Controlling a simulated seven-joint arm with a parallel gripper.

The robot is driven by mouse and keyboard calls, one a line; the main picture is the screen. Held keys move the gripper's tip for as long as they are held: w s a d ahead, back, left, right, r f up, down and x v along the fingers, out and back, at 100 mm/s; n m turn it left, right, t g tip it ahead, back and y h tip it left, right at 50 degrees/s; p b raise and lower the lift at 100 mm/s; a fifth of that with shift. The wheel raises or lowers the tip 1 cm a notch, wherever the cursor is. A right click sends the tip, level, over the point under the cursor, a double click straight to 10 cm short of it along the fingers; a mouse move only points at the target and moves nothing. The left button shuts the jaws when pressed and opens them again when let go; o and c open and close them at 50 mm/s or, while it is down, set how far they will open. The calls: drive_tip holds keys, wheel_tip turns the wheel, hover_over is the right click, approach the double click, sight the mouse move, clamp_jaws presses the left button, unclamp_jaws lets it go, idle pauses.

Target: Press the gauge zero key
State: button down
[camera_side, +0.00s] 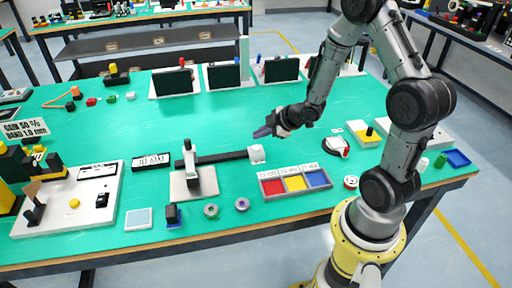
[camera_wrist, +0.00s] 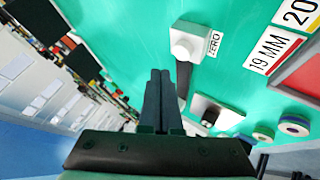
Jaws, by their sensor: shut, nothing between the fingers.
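The gauge zero key is a small white block (camera_side: 257,153) with a rounded white top, on the green table at the right end of a dark bar. In the wrist view the white block (camera_wrist: 189,41) sits beside a ZERO label (camera_wrist: 214,43), just beyond and right of my fingertips. My gripper (camera_side: 262,132) is shut and empty, above the table and apart from the key. Its two dark fingers lie together in the wrist view (camera_wrist: 160,74). The gauge (camera_side: 190,170) stands on a pale plate at the bar's left end.
A tray with red, yellow and blue sections (camera_side: 295,183) lies right of the key. Two small rings (camera_side: 211,210) lie in front of the gauge. Black screens (camera_side: 225,76) stand at the back. The table behind the bar is mostly clear.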

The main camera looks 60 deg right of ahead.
drive_tip(key=shift+r, duration=1.65)
drive_tip(key=shift+a, duration=0.15)
wheel_tip(320, 180, up, 9)
drive_tip(key=n+t, duration=0.2)
hover_over(259, 148)
drive_tip(key=w+a, duration=0.3)
drive_tip(key=a, duration=0.2)
wheel_tip(259, 148, up, 6)
drive_tip(key=a+f, duration=0.1)
drive_tip(key=a, duration=0.1)
drive_tip(key=s+a+r+m+h, duration=0.1)
drive_tip(key=s+a+r+m, duration=0.3)
drive_tip(key=s+r, duration=0.45)
drive_tip(key=s+a+f+m+g, duration=0.1)
drive_tip(key=s+f+m+g, duration=0.1)
drive_tip(key=s, duration=0.6)
drive_tip(key=s+a+f+m+g+y, duration=0.1)
drive_tip(key=s+a+f+m+g, duration=0.1)
drive_tip(key=s, duration=0.6)
wheel_tip(259, 148, down, 2)
drive_tip(key=shift+s+f+m+g, duration=0.2)
drive_tip(key=shift+m+g, duration=0.6)
drive_tip(key=shift+m, duration=0.4)
